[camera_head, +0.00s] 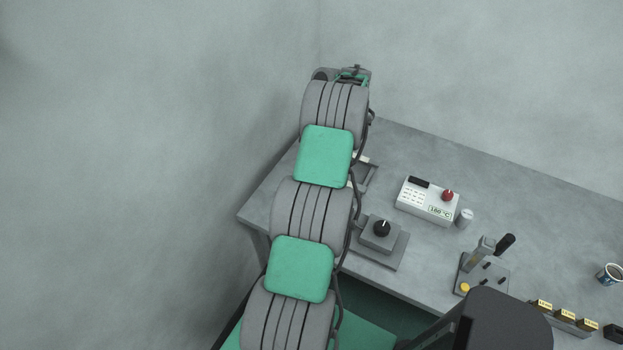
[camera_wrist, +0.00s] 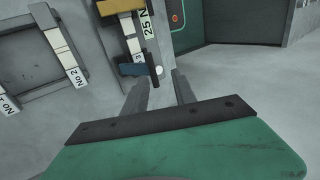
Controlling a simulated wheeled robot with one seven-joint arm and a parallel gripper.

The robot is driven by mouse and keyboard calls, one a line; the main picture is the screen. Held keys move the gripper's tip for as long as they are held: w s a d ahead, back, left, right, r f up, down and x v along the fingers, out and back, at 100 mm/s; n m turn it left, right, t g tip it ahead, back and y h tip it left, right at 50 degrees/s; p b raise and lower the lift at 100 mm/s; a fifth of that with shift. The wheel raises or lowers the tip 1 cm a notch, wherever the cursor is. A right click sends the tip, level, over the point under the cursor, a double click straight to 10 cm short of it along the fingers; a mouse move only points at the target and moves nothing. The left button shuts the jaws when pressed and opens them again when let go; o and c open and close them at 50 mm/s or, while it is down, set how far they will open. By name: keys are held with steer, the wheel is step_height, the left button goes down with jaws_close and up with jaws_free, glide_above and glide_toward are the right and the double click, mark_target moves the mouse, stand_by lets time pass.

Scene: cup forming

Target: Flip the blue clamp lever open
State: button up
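In the wrist view, a short dark-blue bar (camera_wrist: 131,70) lies across the lower end of a fixture labelled "25 N"; it looks like the clamp lever. A pale round knob (camera_wrist: 157,71) sits at its right end. My gripper (camera_wrist: 161,78) is open and empty. Its two fingers point toward the fixture, and their tips are close to the knob and the bar's right end. I cannot tell whether they touch. In the head view my arm hides the fixture and the blue bar, and the gripper's fingers are not clear.
A tray (camera_wrist: 32,62) with strips marked "No 1" and "No 2" lies left of the fixture. On the grey table (camera_head: 440,265) stand a keypad box (camera_head: 428,200) with a red knob, a black-knob device (camera_head: 380,236), a lever press (camera_head: 482,262) and a cup (camera_head: 609,274). A wall is behind.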

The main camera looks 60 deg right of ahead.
steer(key=shift+s+a+r, duration=0.1)
steer(key=shift+r, duration=0.3)
steer(key=s+a+r+b, duration=0.3)
steer(key=s+a+r, duration=0.4)
steer(key=a+r, duration=0.2)
steer(key=a, duration=0.2)
steer(key=shift+s+a+r+b, duration=0.2)
steer(key=shift+a+r+b, duration=0.1)
steer(key=shift+a+r, duration=0.1)
